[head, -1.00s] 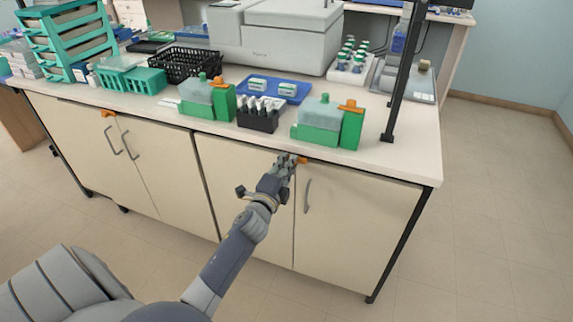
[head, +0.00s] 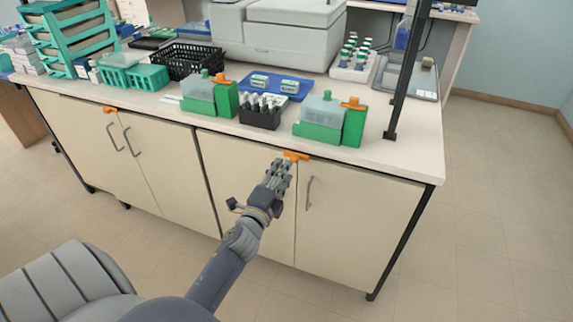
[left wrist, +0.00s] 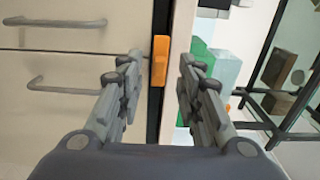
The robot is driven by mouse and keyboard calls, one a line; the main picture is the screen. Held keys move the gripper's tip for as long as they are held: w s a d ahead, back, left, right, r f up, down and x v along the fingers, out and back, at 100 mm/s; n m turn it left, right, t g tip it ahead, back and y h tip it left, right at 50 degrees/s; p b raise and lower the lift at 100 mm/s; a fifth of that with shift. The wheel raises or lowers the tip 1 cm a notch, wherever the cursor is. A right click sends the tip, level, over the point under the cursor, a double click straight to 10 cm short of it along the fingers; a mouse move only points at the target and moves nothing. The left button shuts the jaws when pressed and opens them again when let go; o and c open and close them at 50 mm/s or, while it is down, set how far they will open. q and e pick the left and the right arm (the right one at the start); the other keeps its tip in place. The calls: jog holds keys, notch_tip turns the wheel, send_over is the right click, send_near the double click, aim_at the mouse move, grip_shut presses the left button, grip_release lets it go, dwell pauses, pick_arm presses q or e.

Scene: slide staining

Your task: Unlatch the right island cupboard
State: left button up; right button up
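The right island cupboard (head: 350,225) has cream doors, both closed. Its orange latch (head: 299,155) sits under the worktop edge, above the seam between the doors, and lies along that edge. My left gripper (head: 279,164) is just below and left of the latch. In the left wrist view the latch (left wrist: 160,60) shows between the two open fingers (left wrist: 161,68), ahead of them, with a visible gap on each side. Nothing is held. The right door's grey handle (head: 308,192) is to the right of the gripper. My right gripper is not in view.
The left cupboard (head: 85,150) has its own orange latch (head: 109,110). The worktop (head: 418,150) above holds green-based containers (head: 320,130), a dark slide rack (head: 260,118) and a blue tray (head: 275,80). The floor (head: 500,200) to the right is clear.

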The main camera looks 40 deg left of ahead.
pick_arm(q)
jog(key=v, duration=0.6)
jog(key=shift+s, duration=0.15)
dwell(0.3)
